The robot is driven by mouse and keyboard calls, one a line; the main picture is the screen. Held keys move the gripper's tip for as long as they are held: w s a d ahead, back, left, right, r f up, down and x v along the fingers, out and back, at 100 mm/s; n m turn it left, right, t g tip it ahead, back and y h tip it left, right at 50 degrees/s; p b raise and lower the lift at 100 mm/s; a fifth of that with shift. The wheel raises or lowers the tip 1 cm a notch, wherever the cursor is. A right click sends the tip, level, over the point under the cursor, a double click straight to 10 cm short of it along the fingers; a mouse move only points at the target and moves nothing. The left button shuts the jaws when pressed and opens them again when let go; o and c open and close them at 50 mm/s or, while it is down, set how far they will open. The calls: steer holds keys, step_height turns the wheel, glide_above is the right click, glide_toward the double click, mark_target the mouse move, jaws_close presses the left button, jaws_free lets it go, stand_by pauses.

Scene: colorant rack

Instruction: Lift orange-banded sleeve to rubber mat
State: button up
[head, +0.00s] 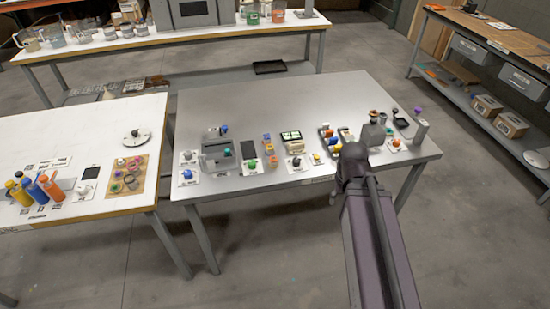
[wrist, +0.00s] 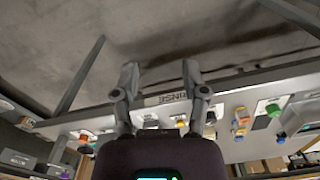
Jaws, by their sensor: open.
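Small parts with orange and yellow show near the front middle of the metal table (head: 330,95) in the head view, including an orange-marked stack (head: 268,148). I cannot tell which thing is the orange-banded sleeve. A flat black mat-like patch (head: 249,149) lies left of that stack; another dark patch (head: 89,172) lies on the white table. I cannot tell which is the rubber mat. My gripper (wrist: 160,78) is open and empty in the wrist view, its fingers apart near the table's labelled front edge. In the head view my arm hides its fingers.
Several colour-topped items line the metal table's front, with a grey box (head: 217,153) at left and a grey bottle (head: 373,131) near my arm. The table's back half is clear. Coloured bottles (head: 36,188) and a round plate (head: 136,137) stand on the white table.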

steer(key=shift+w+d, duration=0.1)
steer(key=shift+o, duration=0.2)
steer(key=o, duration=0.3)
steer(key=w+a+r+n+p, duration=0.1)
steer(key=w+a, duration=0.6)
steer(key=w, duration=0.1)
steer(key=w+a+r+n+p, duration=0.1)
steer(key=w+a, duration=0.7)
steer(key=w, duration=0.1)
steer(key=w+a+r+n+p, duration=0.1)
steer(key=w+a, duration=0.6)
steer(key=w, duration=0.1)
steer(key=shift+w+a+r, duration=0.15)
steer(key=shift+w+a, duration=0.1)
steer(key=shift+w, duration=0.05)
